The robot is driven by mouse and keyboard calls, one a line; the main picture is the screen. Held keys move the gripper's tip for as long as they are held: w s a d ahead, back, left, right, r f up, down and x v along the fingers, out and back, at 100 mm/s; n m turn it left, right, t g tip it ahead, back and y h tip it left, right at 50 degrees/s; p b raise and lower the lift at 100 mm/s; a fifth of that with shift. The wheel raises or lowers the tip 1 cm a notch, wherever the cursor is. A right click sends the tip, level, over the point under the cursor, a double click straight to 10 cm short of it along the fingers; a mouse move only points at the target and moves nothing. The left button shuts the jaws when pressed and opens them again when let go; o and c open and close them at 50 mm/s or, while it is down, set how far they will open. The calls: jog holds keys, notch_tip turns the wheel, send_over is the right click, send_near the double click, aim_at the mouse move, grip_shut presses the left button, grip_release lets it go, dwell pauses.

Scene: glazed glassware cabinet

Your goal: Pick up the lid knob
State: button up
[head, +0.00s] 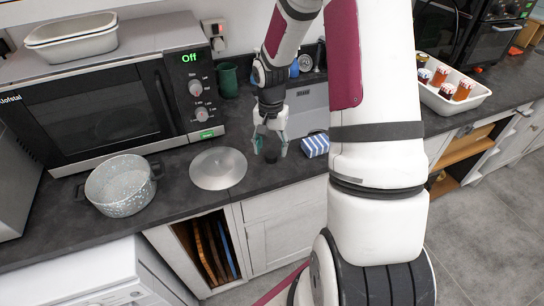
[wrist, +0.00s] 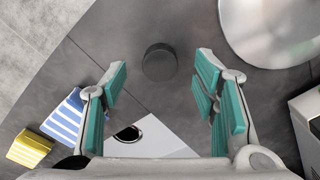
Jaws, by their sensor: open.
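The lid knob (wrist: 160,63) is a short black cylinder standing on the dark counter. In the head view the knob (head: 270,157) shows just below my fingertips, close to the counter's front edge. My gripper (head: 270,148) points down over it, its teal-padded fingers spread and empty. In the wrist view my gripper (wrist: 162,78) has one finger on each side of the picture, with the knob between and slightly beyond the tips, apart from both. The round metal lid (head: 218,169) lies flat to the knob's left; it also shows in the wrist view (wrist: 275,30).
A blue-striped cloth-like item (head: 315,145) lies right of my gripper; a yellow block (wrist: 29,148) is beside it in the wrist view. A speckled pot (head: 120,187) and a microwave (head: 110,105) stand left. A green mug (head: 228,80) stands behind.

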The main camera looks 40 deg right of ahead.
aim_at(271, 157)
jog(key=shift+f, duration=1.35)
jog(key=shift+c, duration=0.5)
jog(key=c, duration=0.8)
jog(key=shift+o, duration=0.2)
jog(key=shift+r, duration=0.1)
